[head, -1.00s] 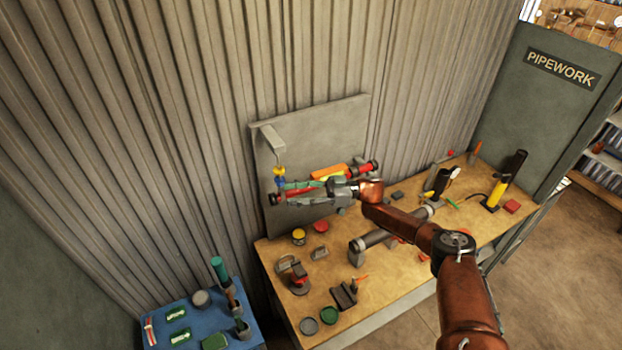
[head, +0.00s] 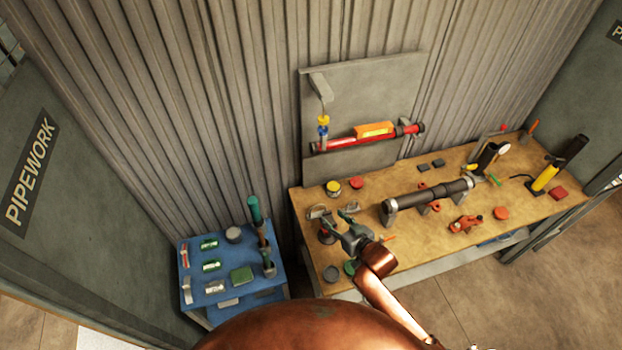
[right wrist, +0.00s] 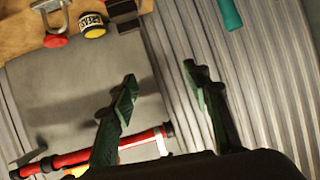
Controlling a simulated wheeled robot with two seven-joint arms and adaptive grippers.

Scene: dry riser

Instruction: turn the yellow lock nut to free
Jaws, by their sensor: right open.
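A small yellow and blue fitting (head: 323,120) hangs under a grey bracket at the left end of a red pipe (head: 350,139) on the grey wall panel (head: 385,92). Its yellow part is too small to tell how the nut is turned. An orange and yellow label block (head: 374,130) sits on the pipe. My right gripper (head: 334,216) is open and empty over the left end of the bench, below and apart from the fitting. In the right wrist view its green fingers (right wrist: 160,75) are spread, and the red pipe (right wrist: 95,152) lies partly behind one finger. My left gripper is not in view.
The wooden bench (head: 420,268) carries a dark pipe in clamps (head: 430,198), a yellow tin (head: 333,187), a red cap (head: 356,182) and a yellow-black tool (head: 548,174). A blue table (head: 228,280) with tools stands at left. The air before the panel is clear.

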